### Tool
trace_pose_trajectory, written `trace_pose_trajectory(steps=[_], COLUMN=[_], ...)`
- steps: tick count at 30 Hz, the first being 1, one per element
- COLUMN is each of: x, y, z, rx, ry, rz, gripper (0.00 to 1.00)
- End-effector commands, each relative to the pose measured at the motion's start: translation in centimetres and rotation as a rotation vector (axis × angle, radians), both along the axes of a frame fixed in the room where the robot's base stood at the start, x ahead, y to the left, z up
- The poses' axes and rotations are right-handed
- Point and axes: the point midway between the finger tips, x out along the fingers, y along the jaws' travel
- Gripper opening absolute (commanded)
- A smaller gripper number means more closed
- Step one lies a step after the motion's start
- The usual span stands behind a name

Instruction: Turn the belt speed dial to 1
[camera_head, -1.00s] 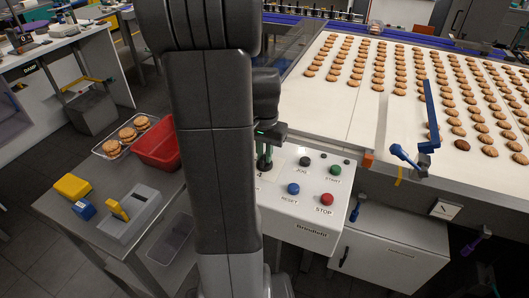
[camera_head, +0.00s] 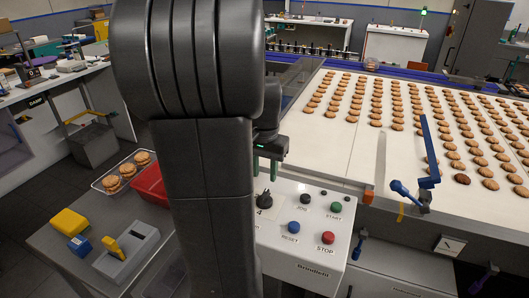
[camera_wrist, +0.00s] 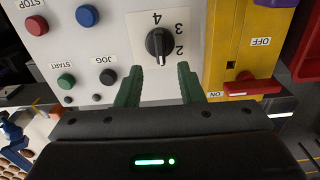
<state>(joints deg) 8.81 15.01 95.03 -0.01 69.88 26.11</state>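The belt speed dial (camera_head: 264,199) is a black knob on the white control panel, partly beside my arm in the head view. In the wrist view the dial (camera_wrist: 158,43) sits upside down on a white label with 2, 3 and 4 readable; no 1 is visible there. I cannot tell for sure which number its pointer marks. My gripper (camera_head: 267,165) is raised above the dial in the head view. In the wrist view my gripper (camera_wrist: 159,70) has its two green fingers apart with nothing between them, and the dial lies just beyond the tips.
The panel has a black JOG button (camera_head: 307,199), green START (camera_head: 335,207), blue RESET (camera_head: 293,227) and red STOP (camera_head: 327,238). A yellow box (camera_wrist: 229,40) with a red ON/OFF lever (camera_wrist: 242,87) stands close beside the dial. A red bin (camera_head: 150,185) is left of my arm.

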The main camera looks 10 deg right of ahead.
Motion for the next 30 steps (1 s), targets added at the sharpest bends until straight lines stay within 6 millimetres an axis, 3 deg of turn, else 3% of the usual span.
trace_pose_trajectory(steps=[6, 12, 24, 30], x=[0.0, 0.0, 0.0, -0.1], y=[0.0, 0.0, 0.0, 0.0], z=[4.4, 6.3, 6.5, 4.8], rx=[-0.001, -0.001, 0.001, 0.001], ry=[-0.003, -0.001, 0.001, 0.004], rz=[0.000, 0.000, 0.000, 0.000], gripper=[0.35, 0.35, 0.35, 0.35])
